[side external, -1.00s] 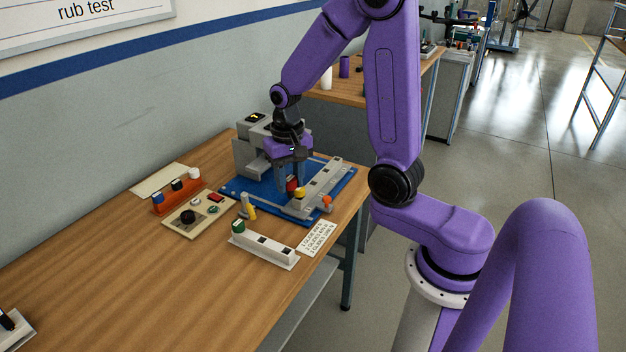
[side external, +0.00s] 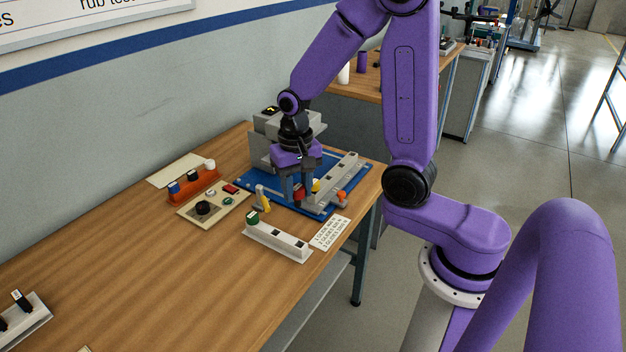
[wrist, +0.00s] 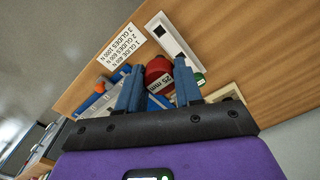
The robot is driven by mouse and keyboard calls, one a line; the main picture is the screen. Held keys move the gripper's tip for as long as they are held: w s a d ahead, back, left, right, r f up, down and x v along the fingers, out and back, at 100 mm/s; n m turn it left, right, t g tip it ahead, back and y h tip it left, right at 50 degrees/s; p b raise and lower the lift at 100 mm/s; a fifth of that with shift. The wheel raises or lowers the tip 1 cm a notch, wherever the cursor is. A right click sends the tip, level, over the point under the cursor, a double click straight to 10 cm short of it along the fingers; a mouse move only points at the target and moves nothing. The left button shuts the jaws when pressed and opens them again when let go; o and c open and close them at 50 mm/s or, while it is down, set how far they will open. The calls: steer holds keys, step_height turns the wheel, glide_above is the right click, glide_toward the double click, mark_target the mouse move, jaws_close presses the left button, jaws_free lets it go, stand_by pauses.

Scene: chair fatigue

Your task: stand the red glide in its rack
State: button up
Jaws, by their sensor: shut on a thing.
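The red glide (side external: 299,192) is between the two fingers of my gripper (side external: 299,200), which is shut on it over the blue plate. In the wrist view the red glide (wrist: 158,70) carries a "25 mm" label and shows between the fingertips. A pale rack (side external: 270,241) with dark square holes lies on the table in front of the plate. A green glide (side external: 253,218) stands at its left end; its other holes look empty. The rack (wrist: 172,38) also shows beyond the glide in the wrist view. The lower end of the red glide is hard to see.
A grey machine (side external: 262,150) stands on the blue plate (side external: 258,183) behind my gripper. A yellow-and-grey part (side external: 263,200), a control box (side external: 190,212) and an orange holder (side external: 185,197) are left of it. A printed card (side external: 330,233) lies right of the rack.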

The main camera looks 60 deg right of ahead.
steer(key=shift+w+d+f, duration=0.1)
steer(key=shift+w+f, duration=0.05)
steer(key=shift+f, duration=0.45)
steer(key=shift+w+d+f, duration=0.1)
steer(key=shift+f, duration=0.45)
steer(key=shift+s+a+f, duration=0.1)
steer(key=shift+s+f, duration=0.1)
steer(key=shift+f, duration=0.5)
steer(key=shift+s+a+f, duration=0.1)
steer(key=shift+s+f, duration=0.05)
steer(key=shift+f, duration=0.55)
steer(key=shift+f, duration=2.9)
steer(key=shift+f, duration=1.75)
steer(key=o, duration=1.1)
steer(key=shift+c, duration=0.2)
step_height(320, 180, up, 17)
glide_above(298, 207)
steer(key=shift+w+d+r, duration=0.15)
steer(key=shift+d, duration=0.15)
